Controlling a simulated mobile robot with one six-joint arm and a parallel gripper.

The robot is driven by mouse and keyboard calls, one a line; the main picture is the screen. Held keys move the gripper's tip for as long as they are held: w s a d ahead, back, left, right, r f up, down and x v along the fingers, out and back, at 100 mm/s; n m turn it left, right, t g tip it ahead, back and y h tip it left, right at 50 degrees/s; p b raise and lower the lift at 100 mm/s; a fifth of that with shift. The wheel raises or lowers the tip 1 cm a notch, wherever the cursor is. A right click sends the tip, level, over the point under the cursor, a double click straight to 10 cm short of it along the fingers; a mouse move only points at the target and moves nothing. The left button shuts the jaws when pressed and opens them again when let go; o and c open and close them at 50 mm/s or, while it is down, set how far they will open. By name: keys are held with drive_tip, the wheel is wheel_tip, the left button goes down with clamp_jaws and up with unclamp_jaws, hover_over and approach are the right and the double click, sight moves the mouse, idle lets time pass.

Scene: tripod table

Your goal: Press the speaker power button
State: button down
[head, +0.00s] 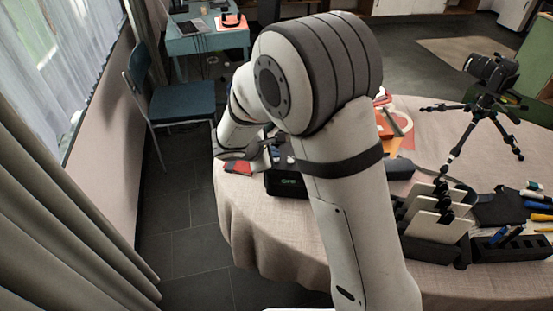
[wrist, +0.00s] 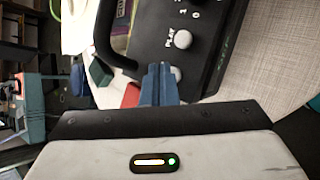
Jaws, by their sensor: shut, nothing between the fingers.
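The speaker (head: 286,184) is a black box near the left edge of the round table, partly hidden behind my arm in the head view. In the wrist view, the speaker's black top panel (wrist: 205,62) shows a handle at its left and a round pale knob (wrist: 183,39) beside the word PLAY. A second pale round button (wrist: 177,73) is partly hidden by my fingertips. My gripper (wrist: 159,68) has blue fingers that are shut and empty, with the tips over or against this second button. I cannot tell whether they touch it.
A red item (head: 238,168) lies left of the speaker on the tablecloth (head: 255,222). A camera on a tripod (head: 490,90) stands at the right. A black holder with pale cards (head: 436,226) and several tools are at the front right. A blue chair (head: 182,102) stands beyond the table.

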drive_tip(key=shift+f+b, duration=0.4)
drive_tip(key=shift+b, duration=0.05)
idle(0.3)
drive_tip(key=shift+r, duration=0.1)
drive_tip(key=shift+r+p, duration=0.45)
drive_tip(key=shift+r, duration=0.3)
drive_tip(key=shift+r+p, duration=1.6)
drive_tip(key=shift+r, duration=0.85)
